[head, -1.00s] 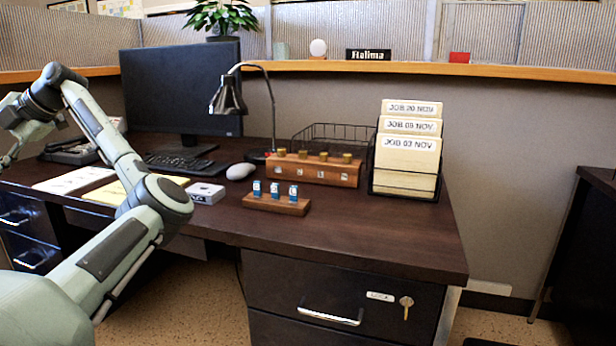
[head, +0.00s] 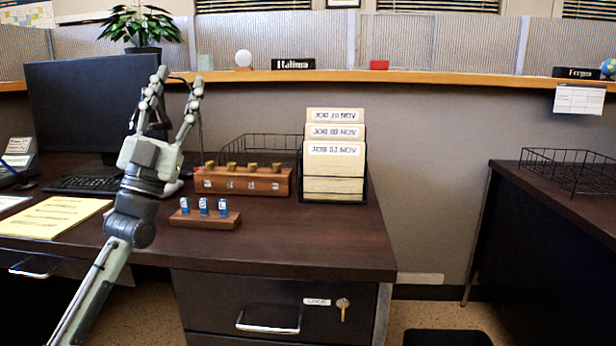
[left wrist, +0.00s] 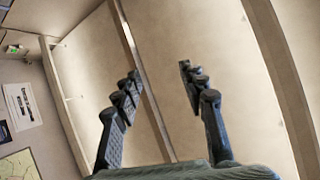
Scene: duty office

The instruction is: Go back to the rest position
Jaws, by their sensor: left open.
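My left gripper (head: 177,80) is raised over the desk in the head view, its two fingers pointing up and apart, with nothing between them. In the left wrist view the open fingers (left wrist: 160,82) show against a pale panelled ceiling. The gripper stands in front of the dark monitor's right side (head: 75,110) and hides part of the desk lamp and the mouse. My right gripper is in neither view.
The dark desk (head: 290,240) holds a small wooden rack with blue-and-white items (head: 205,222), a longer block with brass-coloured knobs (head: 242,181), a file holder (head: 333,190) and yellow paper (head: 55,216). A second desk (head: 580,210) with a wire tray (head: 575,172) stands right.

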